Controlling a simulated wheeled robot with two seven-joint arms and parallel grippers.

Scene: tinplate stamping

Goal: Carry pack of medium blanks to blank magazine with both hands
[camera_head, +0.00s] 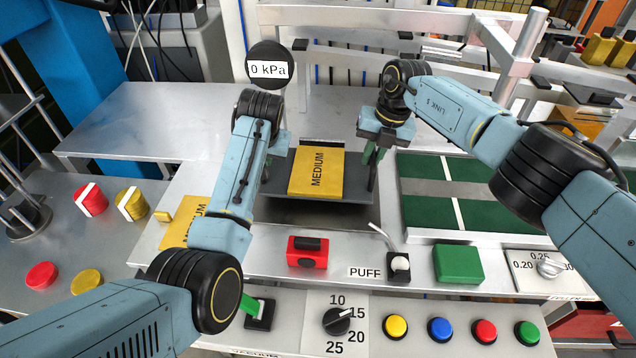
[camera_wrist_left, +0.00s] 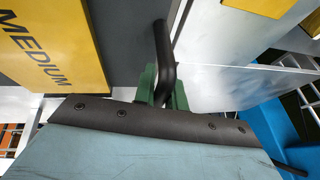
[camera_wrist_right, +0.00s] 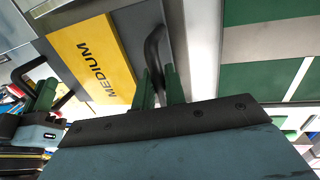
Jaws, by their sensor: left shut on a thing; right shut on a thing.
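The pack of medium blanks (camera_head: 270,184) is a dark grey stack with a yellow MEDIUM label (camera_head: 316,173) and a black handle at each side. It lies roughly level over the bench, with a dark area below its front edge. My right gripper (camera_head: 373,160) is shut on the handle (camera_wrist_right: 154,50) at its right side. My left gripper (camera_wrist_left: 166,90) is shut on the opposite handle (camera_wrist_left: 164,50); in the head view its fingers are mostly hidden by my arm. I cannot make out which part is the blank magazine.
A yellow MEDIUM plate (camera_head: 176,235) lies left, partly behind my left arm. Green panels (camera_head: 430,170) lie right. In front are a red block (camera_head: 307,252), a PUFF lever (camera_head: 398,262), a green block (camera_head: 458,263) and a dial (camera_head: 337,321). A gauge (camera_head: 268,66) reads 0 kPa.

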